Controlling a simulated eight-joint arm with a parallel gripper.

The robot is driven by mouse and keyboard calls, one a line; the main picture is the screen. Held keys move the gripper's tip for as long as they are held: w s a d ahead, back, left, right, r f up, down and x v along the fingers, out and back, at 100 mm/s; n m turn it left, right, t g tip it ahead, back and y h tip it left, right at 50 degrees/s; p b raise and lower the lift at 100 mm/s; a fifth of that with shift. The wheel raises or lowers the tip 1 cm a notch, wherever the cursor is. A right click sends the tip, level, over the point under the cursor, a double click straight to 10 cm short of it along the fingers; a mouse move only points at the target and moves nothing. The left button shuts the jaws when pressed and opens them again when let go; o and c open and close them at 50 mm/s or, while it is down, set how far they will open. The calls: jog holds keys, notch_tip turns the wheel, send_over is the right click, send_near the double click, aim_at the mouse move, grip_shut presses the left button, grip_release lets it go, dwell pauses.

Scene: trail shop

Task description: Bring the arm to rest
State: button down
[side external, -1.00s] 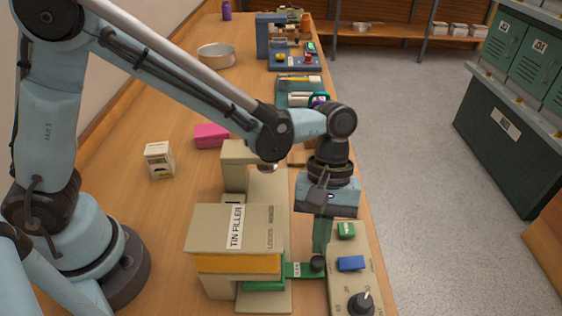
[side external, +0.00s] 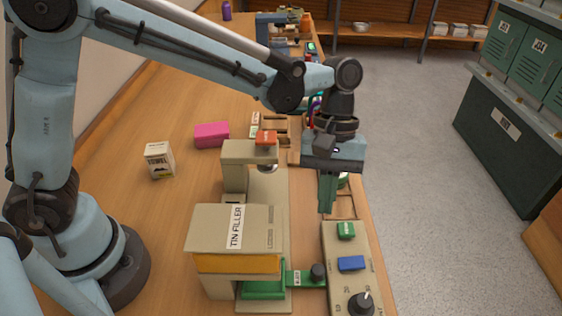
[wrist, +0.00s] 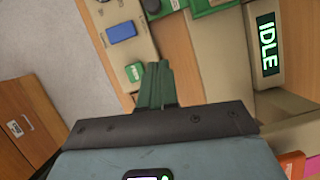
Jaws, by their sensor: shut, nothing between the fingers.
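My gripper (side external: 327,208) is shut and empty, pointing down above the bench near its right edge. Its green fingers also show together in the wrist view (wrist: 158,68). The fingertips are just behind the beige control panel (side external: 338,238), which carries a green button (side external: 346,230), a blue button (side external: 351,263) and a dark knob (side external: 360,303). The beige tin filler (side external: 262,225) stands to the left of the panel. Its display reads IDLE in the wrist view (wrist: 267,44). My gripper appears apart from both.
A pink block (side external: 211,134) and a small white carton (side external: 159,160) stand on the bench (side external: 120,190) left of the filler. A blue-grey machine (side external: 270,30) is at the far end. The floor (side external: 425,180) right of the bench is clear.

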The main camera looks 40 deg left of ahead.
jog(key=v, duration=0.5)
jog(key=s+a+m+t, duration=0.1)
jog(key=a+m+t, duration=0.1)
jog(key=a, duration=0.4)
jog(key=s+a+m+t+y, duration=0.1)
jog(key=s+a+m+t, duration=0.1)
jog(key=a+t, duration=0.2)
jog(key=s+a+r+m+t+y, duration=0.1)
jog(key=a+t, duration=0.3)
jog(key=a, duration=0.5)
jog(key=shift+s+a+m, duration=0.1)
jog(key=shift+s+m, duration=0.65)
jog(key=shift+m, duration=0.05)
jog(key=shift+s+a+f+m+t, duration=0.2)
jog(key=shift+a+m+t, duration=0.1)
jog(key=shift+a, duration=0.2)
